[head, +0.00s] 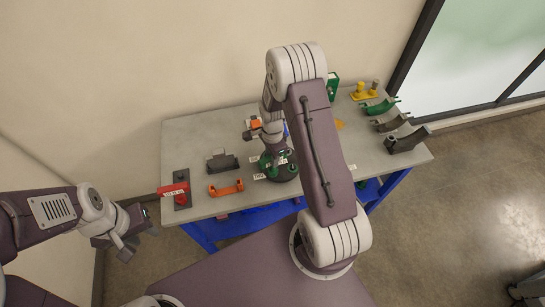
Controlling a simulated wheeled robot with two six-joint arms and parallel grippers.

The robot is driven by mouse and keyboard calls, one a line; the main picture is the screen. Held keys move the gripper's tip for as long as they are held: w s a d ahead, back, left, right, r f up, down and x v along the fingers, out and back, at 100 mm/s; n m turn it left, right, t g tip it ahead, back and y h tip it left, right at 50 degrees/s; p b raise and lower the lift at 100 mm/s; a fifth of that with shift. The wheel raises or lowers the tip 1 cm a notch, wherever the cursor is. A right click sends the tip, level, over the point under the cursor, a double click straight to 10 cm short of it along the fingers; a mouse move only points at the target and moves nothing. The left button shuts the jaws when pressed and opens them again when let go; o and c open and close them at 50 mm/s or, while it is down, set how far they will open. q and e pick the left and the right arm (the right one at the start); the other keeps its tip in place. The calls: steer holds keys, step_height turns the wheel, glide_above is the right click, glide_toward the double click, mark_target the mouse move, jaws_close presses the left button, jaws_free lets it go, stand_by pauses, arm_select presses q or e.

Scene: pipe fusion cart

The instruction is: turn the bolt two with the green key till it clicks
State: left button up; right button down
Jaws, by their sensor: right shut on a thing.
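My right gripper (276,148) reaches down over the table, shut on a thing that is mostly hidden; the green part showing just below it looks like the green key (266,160). This sits over a dark round fitting (284,175) near the table's front middle. Bolt two cannot be made out; the bolts there are too small or covered by my arm and gripper. My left gripper (134,234) is off the table's left front side, with its fingers apart and empty.
The grey table (215,138) holds a red handle (173,188), an orange bracket (226,188) and a dark block (222,162) on the left. A green clamp (379,107), dark clamps (406,140) and a yellow part (365,93) stand on the right. The back left is bare.

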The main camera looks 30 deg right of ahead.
steer(key=m, duration=0.3)
steer(key=shift+m, duration=1.4)
